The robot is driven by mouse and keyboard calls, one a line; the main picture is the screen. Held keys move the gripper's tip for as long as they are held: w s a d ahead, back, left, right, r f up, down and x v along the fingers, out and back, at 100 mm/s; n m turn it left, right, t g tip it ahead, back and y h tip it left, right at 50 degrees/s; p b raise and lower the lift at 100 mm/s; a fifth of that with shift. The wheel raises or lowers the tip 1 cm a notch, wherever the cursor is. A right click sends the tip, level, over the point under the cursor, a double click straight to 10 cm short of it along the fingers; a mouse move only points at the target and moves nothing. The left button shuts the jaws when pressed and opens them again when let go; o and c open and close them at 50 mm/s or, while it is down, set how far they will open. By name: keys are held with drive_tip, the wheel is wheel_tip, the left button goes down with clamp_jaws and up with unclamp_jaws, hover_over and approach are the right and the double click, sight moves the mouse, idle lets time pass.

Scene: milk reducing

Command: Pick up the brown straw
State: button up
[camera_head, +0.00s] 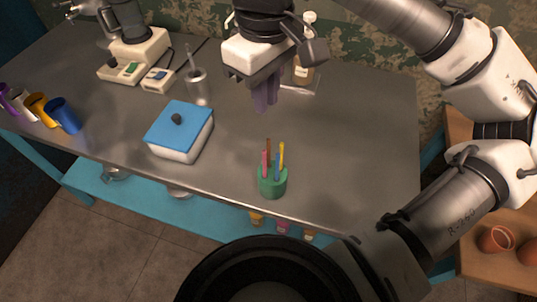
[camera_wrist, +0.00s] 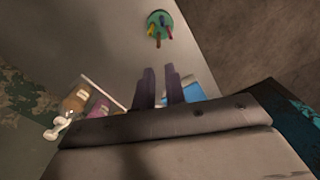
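The brown straw (camera_head: 268,147) stands in a green holder (camera_head: 272,190) near the front edge of the metal table. Pink, blue and yellow straws stand close around it in the same holder. The holder (camera_wrist: 157,14) also shows at the top of the wrist view, with the straws bunched together. My gripper (camera_head: 265,102) is above the table, behind and higher than the holder, and apart from the straws. In the wrist view, my gripper's two purple fingers (camera_wrist: 159,72) stand apart with nothing between them.
A white box with a blue lid (camera_head: 180,125) stands left of the holder. A metal cup (camera_head: 198,88) with a utensil, a white appliance (camera_head: 138,50) and coloured cups (camera_head: 62,115) are farther left. A bottle (camera_head: 303,72) stands on a tray behind my gripper. The table right of the holder is clear.

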hover_over(269, 140)
drive_tip(key=f, duration=0.4)
drive_tip(key=shift+w+a+f, duration=0.1)
drive_tip(key=shift+a+f, duration=0.15)
drive_tip(key=shift+f, duration=0.05)
drive_tip(key=shift+d+f+p, duration=0.2)
drive_tip(key=shift+f+p, duration=0.45)
drive_tip(key=shift+f, duration=2)
clamp_jaws()
drive_tip(key=shift+r, duration=0.15)
